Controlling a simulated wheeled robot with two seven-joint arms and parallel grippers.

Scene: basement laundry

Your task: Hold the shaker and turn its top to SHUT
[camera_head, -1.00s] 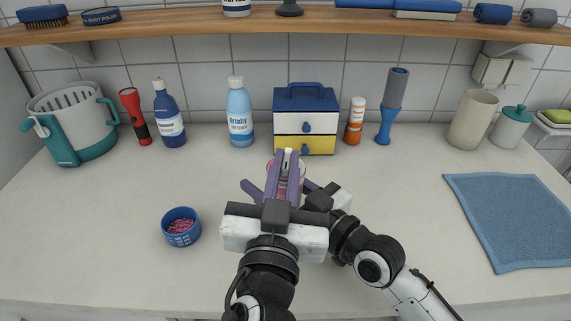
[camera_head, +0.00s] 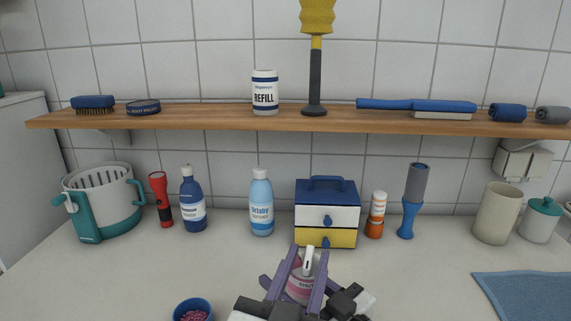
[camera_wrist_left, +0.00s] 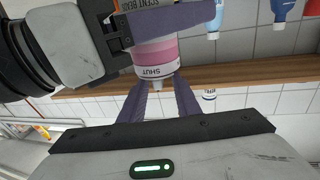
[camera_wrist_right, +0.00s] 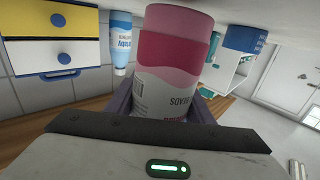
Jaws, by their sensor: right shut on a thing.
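The shaker (camera_head: 302,287) is pink with a white top and stands out in front of the small drawer box. My right gripper (camera_wrist_right: 166,104) is shut on the shaker's body, a finger on each side. In the left wrist view the shaker's top (camera_wrist_left: 155,72) shows the word SHUT on its white band, with a small white spout beyond it. My left gripper (camera_head: 306,252) has its two purple fingers on either side of the top, apart, with a gap visible between them. Whether they touch the top is hard to tell.
A small blue bowl (camera_head: 193,311) of pink beads is at the front left. The drawer box (camera_head: 327,213), bottles and a torch (camera_head: 160,198) line the wall. A blue towel (camera_head: 530,295) lies at right. A wooden shelf (camera_head: 200,119) runs above.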

